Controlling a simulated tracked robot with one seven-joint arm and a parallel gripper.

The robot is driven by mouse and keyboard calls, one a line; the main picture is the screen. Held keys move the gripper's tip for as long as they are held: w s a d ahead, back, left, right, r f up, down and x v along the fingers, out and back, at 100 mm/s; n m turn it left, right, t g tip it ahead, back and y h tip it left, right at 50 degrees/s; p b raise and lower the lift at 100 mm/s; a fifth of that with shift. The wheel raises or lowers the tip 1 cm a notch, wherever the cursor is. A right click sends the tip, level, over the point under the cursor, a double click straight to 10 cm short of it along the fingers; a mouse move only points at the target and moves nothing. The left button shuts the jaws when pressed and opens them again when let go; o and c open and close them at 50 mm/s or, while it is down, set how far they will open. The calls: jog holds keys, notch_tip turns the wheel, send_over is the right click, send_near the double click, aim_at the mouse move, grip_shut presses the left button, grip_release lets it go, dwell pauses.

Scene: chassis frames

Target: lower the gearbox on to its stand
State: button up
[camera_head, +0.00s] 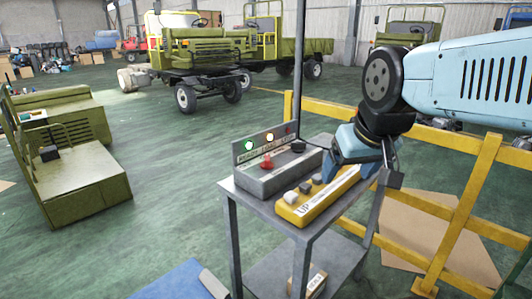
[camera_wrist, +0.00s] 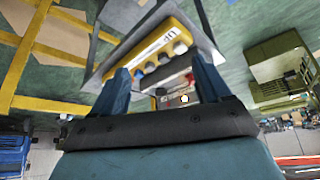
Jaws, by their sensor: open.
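My gripper (camera_head: 346,166) is open, over the right end of a yellow control box (camera_head: 312,208) on a grey cart (camera_head: 250,205). The box bears the word "UP" and a row of round buttons; my fingers hide part of it. In the wrist view, the yellow box (camera_wrist: 158,52) lies beyond and between my open fingers (camera_wrist: 162,75). I cannot tell whether a finger touches a button. Beside it stands a grey console (camera_head: 275,178) with a red mushroom button (camera_head: 267,162) and green, pale and red lamps. I cannot make out a gearbox or its stand.
A yellow railing (camera_head: 460,200) runs behind and right of the cart. A small box (camera_head: 316,282) sits on the lower shelf. Green vehicle parts (camera_head: 75,165) stand at left, and green trucks (camera_head: 200,55) at the back. The floor between is largely clear.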

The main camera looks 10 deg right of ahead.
jog(key=shift+w+r+n, duration=0.1)
jog(key=shift+w+n, duration=0.2)
jog(key=shift+c, duration=0.8)
jog(key=w+n, duration=0.2)
jog(key=w+n+g, duration=0.1)
jog(key=w+n, duration=0.1)
jog(key=w+r+n, duration=0.1)
jog(key=w+n, duration=0.1)
jog(key=shift+w+a+g+h, duration=0.1)
jog(key=shift+a+g+h, duration=0.2)
jog(key=shift+h, duration=0.1)
jog(key=c, duration=0.8)
jog(key=w+n+g, duration=0.1)
jog(key=w+n, duration=0.4)
jog(key=shift+w+n, duration=0.3)
grip_shut()
jog(key=w+d+f+n+g, duration=0.1)
jog(key=w+f+n+g, duration=0.2)
jog(key=w+n, duration=0.9)
jog(key=shift+w+d+f+n+y, duration=0.3)
jog(key=shift+w+f+n+y, duration=0.1)
jog(key=shift+f, duration=0.15)
